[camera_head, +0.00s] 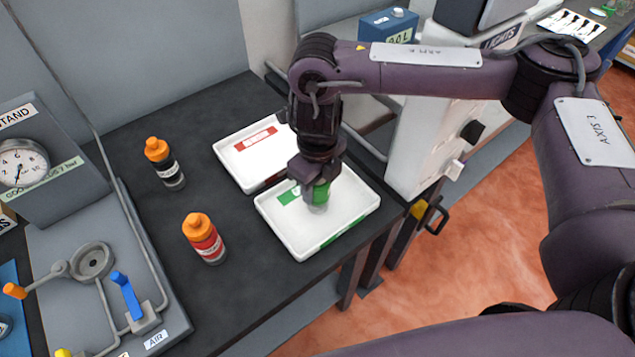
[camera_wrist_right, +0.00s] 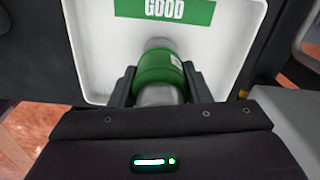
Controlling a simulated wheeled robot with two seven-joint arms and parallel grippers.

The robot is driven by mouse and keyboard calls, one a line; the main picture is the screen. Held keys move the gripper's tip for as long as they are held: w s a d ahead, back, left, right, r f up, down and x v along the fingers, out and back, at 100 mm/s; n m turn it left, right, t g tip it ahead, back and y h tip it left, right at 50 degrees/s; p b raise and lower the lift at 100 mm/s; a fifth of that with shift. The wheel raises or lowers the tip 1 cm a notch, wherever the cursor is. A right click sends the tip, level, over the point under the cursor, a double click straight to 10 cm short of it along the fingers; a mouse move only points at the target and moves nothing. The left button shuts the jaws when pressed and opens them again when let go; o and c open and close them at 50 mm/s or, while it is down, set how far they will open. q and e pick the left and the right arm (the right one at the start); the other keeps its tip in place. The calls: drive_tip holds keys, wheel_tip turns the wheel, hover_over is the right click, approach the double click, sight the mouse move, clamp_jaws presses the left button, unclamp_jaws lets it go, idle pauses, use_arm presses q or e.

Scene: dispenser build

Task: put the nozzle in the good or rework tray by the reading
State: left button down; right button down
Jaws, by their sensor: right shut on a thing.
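The nozzle (camera_head: 320,195) has a green band and a pale grey lower end. My right gripper (camera_head: 314,180) is shut on it over the white tray with the green label, the good tray (camera_head: 345,222). In the right wrist view the nozzle (camera_wrist_right: 160,72) sits between the fingers, below the word GOOD on the tray (camera_wrist_right: 222,50). I cannot tell whether its lower end touches the tray floor. The white tray with the red label (camera_head: 233,152) stands behind, empty where visible. The gauge (camera_head: 22,165) is on the stand at left; its reading is too small to be sure of. My left gripper is out of view.
A black bottle (camera_head: 166,166) and a red bottle (camera_head: 206,240), both orange-capped, stand left of the trays. The test stand with a round seat (camera_head: 92,261) and a blue lever (camera_head: 127,294) fills the left. A white machine (camera_head: 425,150) stands close on the right.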

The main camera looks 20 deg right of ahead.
drive_tip(key=shift+f, duration=0.1)
drive_tip(key=c, duration=0.8)
unclamp_jaws()
drive_tip(key=shift+o, duration=0.2)
drive_tip(key=shift+r, duration=0.5)
wheel_tip(320, 180, up, 11)
drive_tip(key=shift+r, duration=0.15)
